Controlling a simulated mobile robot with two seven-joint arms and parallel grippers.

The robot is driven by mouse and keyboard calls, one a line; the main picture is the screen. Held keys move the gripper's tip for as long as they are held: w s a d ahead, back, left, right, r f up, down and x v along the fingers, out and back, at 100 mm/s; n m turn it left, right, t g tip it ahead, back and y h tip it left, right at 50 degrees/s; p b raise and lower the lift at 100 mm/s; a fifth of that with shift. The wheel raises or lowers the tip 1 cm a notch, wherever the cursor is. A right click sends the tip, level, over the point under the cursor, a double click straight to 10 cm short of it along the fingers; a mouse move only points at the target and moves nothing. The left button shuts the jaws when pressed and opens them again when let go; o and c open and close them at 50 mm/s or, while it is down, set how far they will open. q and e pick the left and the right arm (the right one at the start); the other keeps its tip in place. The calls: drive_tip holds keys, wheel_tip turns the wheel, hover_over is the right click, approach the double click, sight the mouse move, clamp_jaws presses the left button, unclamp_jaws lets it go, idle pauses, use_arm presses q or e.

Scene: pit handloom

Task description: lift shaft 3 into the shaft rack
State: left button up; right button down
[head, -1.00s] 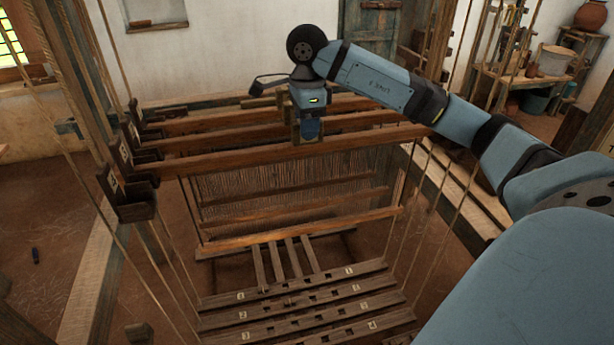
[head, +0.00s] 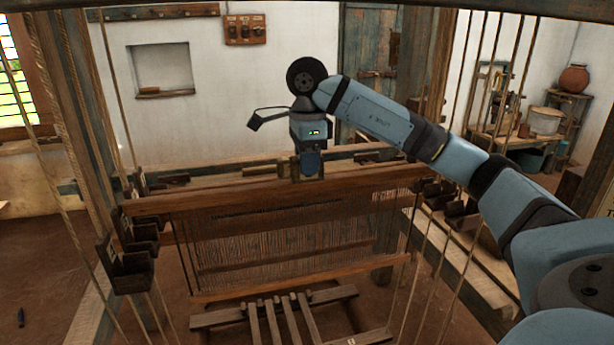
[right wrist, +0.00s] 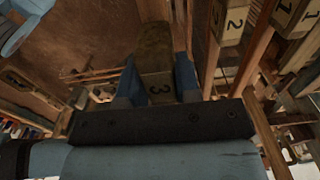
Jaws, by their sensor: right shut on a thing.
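My right gripper (head: 311,178) is at the middle of a long brown wooden bar (head: 250,198), with heddle threads and a lower bar (head: 300,278) below. The right wrist view shows its two blue fingers shut on both sides of a wooden block numbered 3 (right wrist: 158,88), part of shaft 3. In the head view, the left end of the long bar appears above the dark notched blocks (head: 128,272) at left. Blocks numbered 2 (right wrist: 236,24) and 1 (right wrist: 288,12) stand to the right in the wrist view. My left gripper is out of view.
Loom posts and ropes (head: 107,100) stand at left, with more ropes at right. More notched blocks (head: 462,210) are at right. Slatted treadles (head: 280,315) lie below. A dark beam crosses the top edge. A shelf with pots stands at the far right.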

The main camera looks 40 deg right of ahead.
wheel_tip(320, 180, up, 10)
drive_tip(key=shift+f+p, duration=0.2)
drive_tip(key=shift+p, duration=1)
use_arm(q)
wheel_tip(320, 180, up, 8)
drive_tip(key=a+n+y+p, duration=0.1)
drive_tip(key=p, duration=0.6)
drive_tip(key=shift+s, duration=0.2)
use_arm(e)
wheel_tip(320, 180, up, 7)
drive_tip(key=shift+r, duration=0.2)
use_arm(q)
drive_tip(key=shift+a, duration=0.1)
